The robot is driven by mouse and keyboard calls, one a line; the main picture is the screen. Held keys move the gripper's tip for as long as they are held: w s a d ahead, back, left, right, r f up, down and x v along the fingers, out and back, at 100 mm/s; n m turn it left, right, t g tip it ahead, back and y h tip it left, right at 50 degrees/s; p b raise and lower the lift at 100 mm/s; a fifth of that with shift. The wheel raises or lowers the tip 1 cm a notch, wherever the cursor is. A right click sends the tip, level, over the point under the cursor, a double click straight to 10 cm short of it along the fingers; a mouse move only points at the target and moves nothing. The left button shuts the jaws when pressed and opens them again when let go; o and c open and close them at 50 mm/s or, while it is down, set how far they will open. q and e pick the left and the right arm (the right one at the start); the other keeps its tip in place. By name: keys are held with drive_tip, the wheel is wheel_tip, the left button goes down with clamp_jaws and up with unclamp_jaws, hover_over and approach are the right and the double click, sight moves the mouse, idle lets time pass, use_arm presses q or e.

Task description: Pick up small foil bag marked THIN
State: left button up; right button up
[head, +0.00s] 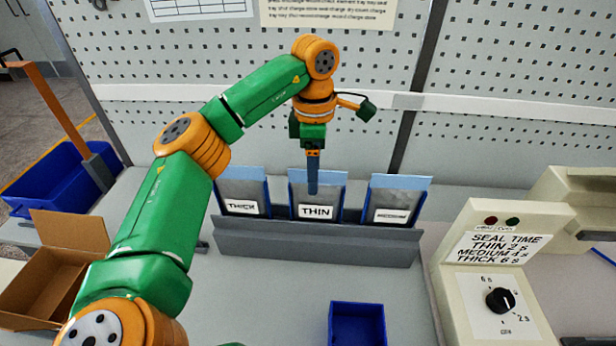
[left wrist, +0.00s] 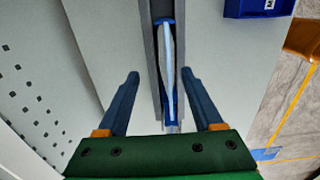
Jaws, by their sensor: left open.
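The foil bag marked THIN (head: 330,191) stands upright in the middle slot of a grey rack (head: 316,243), between the bag marked THICK (head: 240,194) and a bag with a less legible label (head: 400,195). My left gripper (head: 313,188) points down in front of the THIN bag's upper part in the head view, overlapping it. In the left wrist view, its two blue fingers (left wrist: 160,76) are apart, with a bag's narrow top edge (left wrist: 169,58) between their lines. My right gripper is not in view.
A small blue bin (head: 357,322) stands in front of the rack; it also shows in the left wrist view (left wrist: 258,9). A beige sealing machine with a dial (head: 495,270) is at right. An open cardboard box (head: 52,262) lies left. A pegboard (head: 200,65) stands behind.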

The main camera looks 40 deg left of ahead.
sight(316, 199)
use_arm(q)
drive_tip(key=f+p, duration=0.1)
drive_tip(key=f, duration=0.1)
drive_tip(key=f+p, duration=0.1)
drive_tip(key=f, duration=0.1)
drive_tip(key=s+d+f, duration=0.1)
drive_tip(key=f, duration=0.1)
drive_tip(key=shift+f+p, duration=0.15)
drive_tip(key=shift+p, duration=0.25)
drive_tip(key=shift+w+f, duration=0.2)
drive_tip(key=shift+f, duration=0.1)
drive_tip(key=shift+d, duration=0.15)
drive_tip(key=c, duration=0.9)
drive_tip(key=shift+r, duration=0.1)
clamp_jaws()
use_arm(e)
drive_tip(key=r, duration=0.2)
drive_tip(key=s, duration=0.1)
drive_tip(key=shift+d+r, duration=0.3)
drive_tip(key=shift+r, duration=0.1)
